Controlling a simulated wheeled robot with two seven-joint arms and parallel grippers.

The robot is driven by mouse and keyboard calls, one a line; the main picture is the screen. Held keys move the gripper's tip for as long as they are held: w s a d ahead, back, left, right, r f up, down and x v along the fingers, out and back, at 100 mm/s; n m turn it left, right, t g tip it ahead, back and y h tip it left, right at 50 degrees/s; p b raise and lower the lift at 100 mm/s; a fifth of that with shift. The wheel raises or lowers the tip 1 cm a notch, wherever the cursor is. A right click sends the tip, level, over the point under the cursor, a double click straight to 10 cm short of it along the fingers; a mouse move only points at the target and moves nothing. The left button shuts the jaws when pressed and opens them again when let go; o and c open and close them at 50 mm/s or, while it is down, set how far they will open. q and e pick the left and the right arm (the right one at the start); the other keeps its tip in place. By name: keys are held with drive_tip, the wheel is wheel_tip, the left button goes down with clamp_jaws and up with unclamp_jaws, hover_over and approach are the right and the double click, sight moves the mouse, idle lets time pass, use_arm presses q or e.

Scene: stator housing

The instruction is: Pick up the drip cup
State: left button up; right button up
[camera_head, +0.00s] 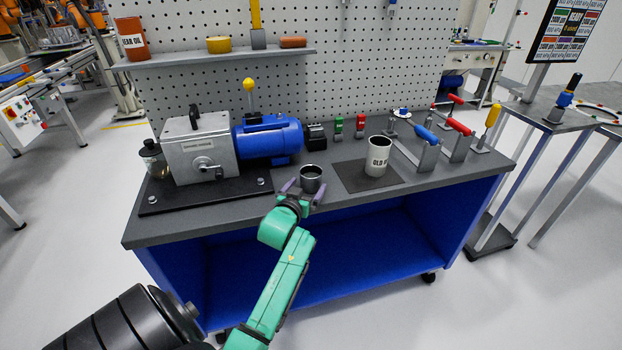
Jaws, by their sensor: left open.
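A small dark metallic cup (311,172), which looks like the drip cup, stands upright near the front edge of the grey bench top. My left gripper (304,191) is at the bench's front edge, right at the cup's near side. It is open, with one finger to the left of the cup and the other at its lower right. I cannot tell whether the fingers touch the cup. My right gripper is not in view.
A grey gearbox (200,150) with a blue motor (268,138) stands behind left. Toggle clamps (430,152) are at the right. A shelf (190,58) hangs above.

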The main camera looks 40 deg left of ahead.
sight(311, 181)
use_arm(q)
drive_tip(key=x, duration=0.4)
drive_tip(key=shift+d, duration=0.1)
drive_tip(key=c, duration=1.4)
drive_tip(key=shift+r, duration=0.15)
wheel_tip(311, 181, up, 20)
drive_tip(key=shift+f, duration=0.1)
